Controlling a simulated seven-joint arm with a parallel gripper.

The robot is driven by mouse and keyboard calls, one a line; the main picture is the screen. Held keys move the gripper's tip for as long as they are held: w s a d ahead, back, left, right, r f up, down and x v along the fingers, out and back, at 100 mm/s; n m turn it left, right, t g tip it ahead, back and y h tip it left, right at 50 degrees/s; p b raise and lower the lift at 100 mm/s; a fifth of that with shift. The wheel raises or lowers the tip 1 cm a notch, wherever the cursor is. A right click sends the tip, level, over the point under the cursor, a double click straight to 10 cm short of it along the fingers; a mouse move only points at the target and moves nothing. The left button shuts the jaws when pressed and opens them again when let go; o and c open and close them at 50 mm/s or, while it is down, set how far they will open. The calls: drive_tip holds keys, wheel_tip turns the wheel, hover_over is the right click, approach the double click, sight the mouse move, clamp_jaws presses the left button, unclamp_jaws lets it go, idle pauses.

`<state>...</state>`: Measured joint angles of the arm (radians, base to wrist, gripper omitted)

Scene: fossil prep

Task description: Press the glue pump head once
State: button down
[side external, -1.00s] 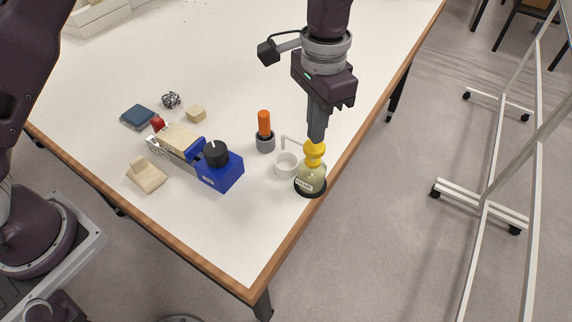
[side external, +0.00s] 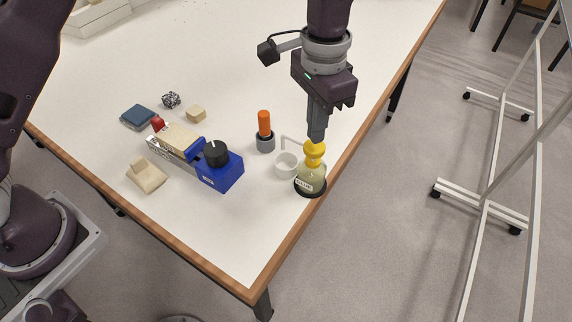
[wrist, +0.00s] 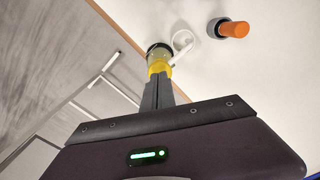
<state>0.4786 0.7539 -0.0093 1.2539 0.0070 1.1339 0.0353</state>
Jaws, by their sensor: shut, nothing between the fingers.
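The glue bottle (side external: 311,180) stands upright on a dark round base near the table's right edge. Its yellow pump head (side external: 315,151) sits on top, with a thin pale spout reaching left over a small white cup (side external: 286,165). My gripper (side external: 316,140) is shut and points straight down, its fingertips at the top of the yellow head. In the wrist view the shut fingers (wrist: 158,84) end at the yellow head (wrist: 158,66), hiding part of it. Whether the tips touch the head or hover just above it is hard to tell.
An orange-handled tool (side external: 264,124) stands in a grey holder left of the cup. A blue clamp device with a black knob (side external: 215,153) holds a beige block further left. Small blocks lie around it. The table's wooden edge (side external: 345,160) is close on the right.

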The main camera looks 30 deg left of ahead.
drive_tip(key=shift+f, duration=0.35)
idle(0.3)
drive_tip(key=shift+f, duration=0.95)
drive_tip(key=shift+r, duration=3.55)
